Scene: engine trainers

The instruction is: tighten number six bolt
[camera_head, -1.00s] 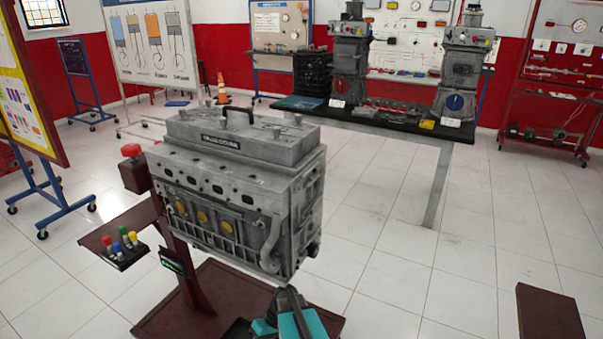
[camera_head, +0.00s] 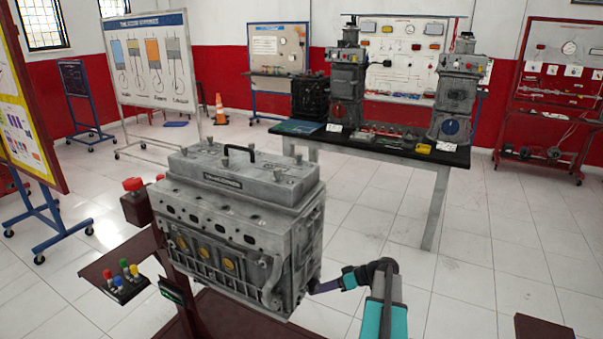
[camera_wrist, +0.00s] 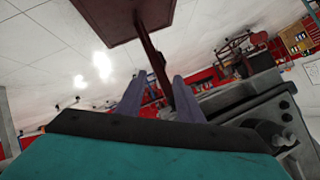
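The grey engine block (camera_head: 235,225) stands on its dark red stand (camera_head: 225,310) at the left centre of the head view. Its top cover (camera_head: 240,175) carries a black handle and several small raised round parts that look like bolts. No numbers can be read, so I cannot tell which is number six. My gripper (camera_head: 322,287) is beside the engine's lower right side, well below the cover. In the wrist view my gripper (camera_wrist: 158,85) has its two purple fingers apart with nothing between them. The grey body at the right there seems to be the engine.
A small shelf (camera_head: 98,268) with coloured knobs juts from the stand's left. A black-topped table (camera_head: 405,152) with two engine models stands behind. A dark red object (camera_head: 543,332) is at the bottom right. The white floor (camera_head: 470,265) right of the engine is clear.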

